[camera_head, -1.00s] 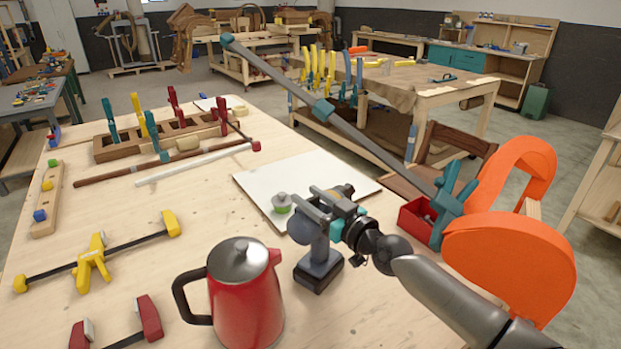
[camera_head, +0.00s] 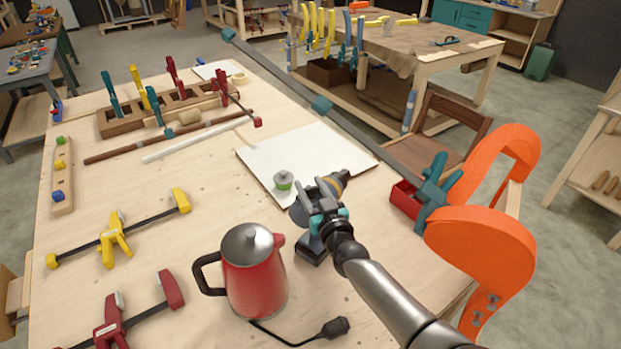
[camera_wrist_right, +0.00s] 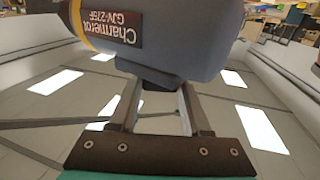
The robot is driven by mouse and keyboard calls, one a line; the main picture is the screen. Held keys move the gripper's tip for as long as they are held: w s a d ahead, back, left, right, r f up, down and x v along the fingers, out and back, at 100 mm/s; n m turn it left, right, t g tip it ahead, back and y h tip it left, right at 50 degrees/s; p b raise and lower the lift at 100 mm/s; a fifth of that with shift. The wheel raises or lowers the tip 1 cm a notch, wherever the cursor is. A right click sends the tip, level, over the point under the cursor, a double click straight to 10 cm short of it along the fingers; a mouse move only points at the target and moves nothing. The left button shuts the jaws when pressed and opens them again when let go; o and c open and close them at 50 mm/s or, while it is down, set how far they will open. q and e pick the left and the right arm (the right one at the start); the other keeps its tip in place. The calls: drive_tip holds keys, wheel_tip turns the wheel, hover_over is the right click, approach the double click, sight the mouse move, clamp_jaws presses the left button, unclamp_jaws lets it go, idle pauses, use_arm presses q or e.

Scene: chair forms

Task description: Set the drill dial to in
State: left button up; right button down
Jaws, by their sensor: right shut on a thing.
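The drill (camera_head: 313,250) stands on the workbench, its dark base and part of its yellow-ringed front showing around my right gripper (camera_head: 322,198). In the right wrist view, the drill's grey-blue body (camera_wrist_right: 165,45) fills the top, with a yellow band and a brown label. My right gripper's fingers (camera_wrist_right: 158,100) reach up to the drill and are shut on it. I cannot see the dial or its setting; the exact grip point is hidden by the body. My left gripper is not in view.
A red kettle (camera_head: 256,285) stands close to the left, with a black plug (camera_head: 333,327) in front. A long teal-ended clamp (camera_head: 370,124) and orange forms (camera_head: 480,245) are at the right.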

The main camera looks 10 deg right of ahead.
drive_tip(key=shift+m+h+p, duration=0.6)
drive_tip(key=shift+h+p, duration=0.15)
drive_tip(key=shift+h, duration=0.15)
drive_tip(key=shift+c, duration=1.8)
unclamp_jaws()
drive_tip(key=shift+s, duration=0.5)
drive_tip(key=s, duration=1.4)
drive_tip(key=shift+s+d, duration=0.15)
drive_tip(key=shift+d, duration=0.25)
